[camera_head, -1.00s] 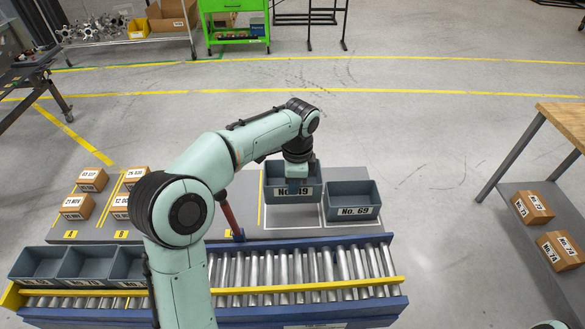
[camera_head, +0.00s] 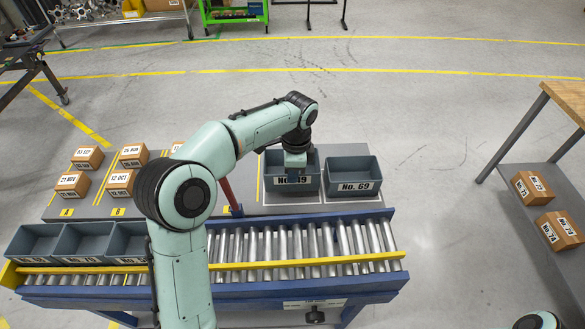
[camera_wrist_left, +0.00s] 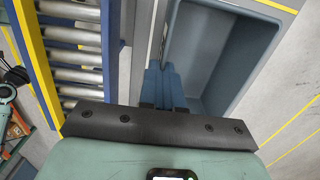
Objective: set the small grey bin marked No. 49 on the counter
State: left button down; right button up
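The small grey bin No. 49 (camera_head: 306,183) is level, at or just above the grey counter surface (camera_head: 238,184), left of bin No. 69. I cannot tell whether its base touches. My left gripper (camera_head: 294,172) reaches down at its near wall, partly covering the label. In the left wrist view, the fingers (camera_wrist_left: 164,86) are close together over the wall of the bin (camera_wrist_left: 215,60), whose inside looks empty. My right gripper is out of view.
Bin No. 69 (camera_head: 353,175) stands close on the right. A roller conveyor (camera_head: 310,243) with a yellow rail runs in front, with several grey bins (camera_head: 82,243) at its left end. Small cartons (camera_head: 73,184) sit at the left. A wood-topped table (camera_head: 567,100) stands right.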

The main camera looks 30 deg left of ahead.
aim_at(291, 191)
pick_arm(q)
jog(key=shift+f, duration=0.55)
jog(key=shift+s, duration=0.1)
dwell(0.9)
dwell(0.4)
jog(key=shift+f, duration=1.45)
jog(key=c, duration=1.3)
grip_release()
jog(key=shift+o, duration=0.2)
